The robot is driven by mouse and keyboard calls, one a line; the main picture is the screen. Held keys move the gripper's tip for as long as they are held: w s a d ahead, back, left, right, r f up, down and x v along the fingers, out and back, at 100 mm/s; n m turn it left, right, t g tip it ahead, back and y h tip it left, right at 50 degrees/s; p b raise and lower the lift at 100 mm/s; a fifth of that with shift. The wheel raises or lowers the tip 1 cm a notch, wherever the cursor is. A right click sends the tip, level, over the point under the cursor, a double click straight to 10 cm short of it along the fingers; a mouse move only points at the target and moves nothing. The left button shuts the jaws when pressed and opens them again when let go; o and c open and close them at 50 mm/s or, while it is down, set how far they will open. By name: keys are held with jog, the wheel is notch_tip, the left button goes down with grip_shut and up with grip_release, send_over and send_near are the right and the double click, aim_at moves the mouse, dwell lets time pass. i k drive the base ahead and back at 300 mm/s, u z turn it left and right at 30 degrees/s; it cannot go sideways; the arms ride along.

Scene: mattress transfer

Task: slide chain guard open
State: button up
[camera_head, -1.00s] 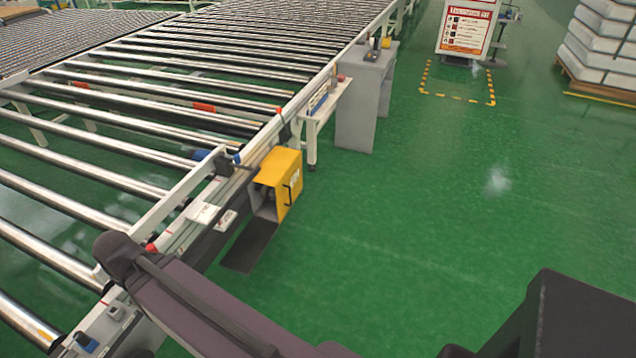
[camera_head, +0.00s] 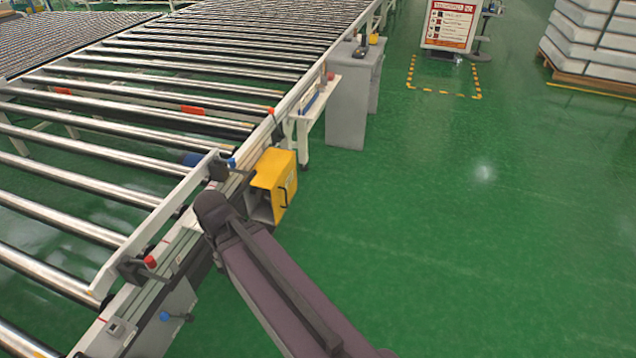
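The chain guard appears to be the yellow box-shaped cover (camera_head: 276,178) on the right side of the conveyor frame. It has a black handle (camera_head: 284,197) on its right face, and its near end looks open and dark inside. My arm reaches up from the bottom of the picture, its dark rounded joint (camera_head: 212,208) just left of the guard and over the conveyor edge. My gripper cannot be made out; it is out of sight or hidden behind my arm. I see no contact between my arm and the guard.
The roller conveyor (camera_head: 110,153) fills the left side. A grey cabinet (camera_head: 348,105) stands beyond the guard. The green floor at right is clear, with a sign (camera_head: 449,24) and stacked mattresses (camera_head: 592,45) at the back.

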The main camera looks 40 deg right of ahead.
aim_at(276, 168)
jog(key=z, duration=0.9)
jog(key=k, duration=1)
jog(key=u, duration=0.05)
jog(key=i, duration=0.85)
